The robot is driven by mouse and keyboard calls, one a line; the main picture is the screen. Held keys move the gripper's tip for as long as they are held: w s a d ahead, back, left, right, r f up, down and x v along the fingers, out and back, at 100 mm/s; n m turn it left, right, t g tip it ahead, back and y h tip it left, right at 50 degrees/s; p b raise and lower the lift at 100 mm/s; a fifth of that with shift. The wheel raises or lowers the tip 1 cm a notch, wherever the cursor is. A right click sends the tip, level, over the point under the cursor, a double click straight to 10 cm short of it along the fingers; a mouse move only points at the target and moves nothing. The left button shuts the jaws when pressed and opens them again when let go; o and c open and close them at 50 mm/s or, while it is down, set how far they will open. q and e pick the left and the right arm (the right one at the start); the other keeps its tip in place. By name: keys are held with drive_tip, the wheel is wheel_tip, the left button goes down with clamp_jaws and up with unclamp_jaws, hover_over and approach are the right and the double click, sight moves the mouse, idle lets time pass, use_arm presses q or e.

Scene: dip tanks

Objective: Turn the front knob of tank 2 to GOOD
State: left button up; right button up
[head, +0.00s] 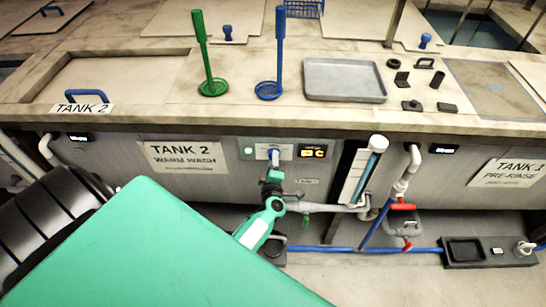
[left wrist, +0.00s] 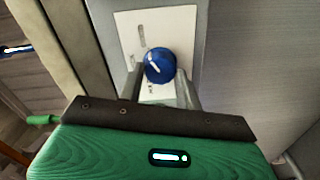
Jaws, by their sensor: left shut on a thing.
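The front knob of tank 2 (left wrist: 158,66) is blue and round with a white pointer line. In the left wrist view the line points to the upper left on a white plate (left wrist: 130,28) whose lettering is too small to read. My left gripper (left wrist: 160,84) is shut on the knob, one finger on each side. In the head view the gripper (head: 273,165) reaches the panel below the bench edge and partly covers the knob (head: 273,153). The sign TANK 2 WARM WASH (head: 183,157) is left of it. My right gripper does not show.
A small lit display (head: 313,151) is right of the knob. A clear level tube (head: 361,172), grey pipes and red valve handles (head: 403,207) stand further right. On the bench are a green dipper (head: 212,86), a blue dipper (head: 268,89) and a grey tray (head: 345,80).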

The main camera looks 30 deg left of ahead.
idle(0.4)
use_arm(q)
drive_tip(key=o, duration=1)
drive_tip(key=shift+s, duration=0.1)
drive_tip(key=p+v, duration=0.2)
drive_tip(key=v, duration=1.1)
drive_tip(key=shift+s+d, duration=0.2)
drive_tip(key=shift+d, duration=0.1)
drive_tip(key=s+d+f+m+g+h+b, duration=0.1)
drive_tip(key=s+d+f+m+g+h, duration=0.25)
drive_tip(key=f, duration=0.65)
drive_tip(key=s+d+f+m+h+b, duration=0.1)
drive_tip(key=s+d+f+m+h, duration=0.15)
drive_tip(key=s+f+m, duration=0.55)
drive_tip(key=s+d+f+m+g+h+b, duration=0.1)
drive_tip(key=s+d+f+m+g+h, duration=0.2)
drive_tip(key=f, duration=0.9)
drive_tip(key=s+a+f+m+g+b, duration=0.1)
drive_tip(key=s+a+f+m+g, duration=0.2)
drive_tip(key=s+f, duration=0.4)
drive_tip(key=s+a+f+m+g+b, duration=0.1)
drive_tip(key=s+a+f+m+g, duration=0.3)
drive_tip(key=s, duration=1.2)
wheel_tip(320, 180, down, 4)
drive_tip(key=shift+s+f+m, duration=0.2)
drive_tip(key=shift+s+m, duration=0.2)
drive_tip(key=shift+m, duration=0.75)
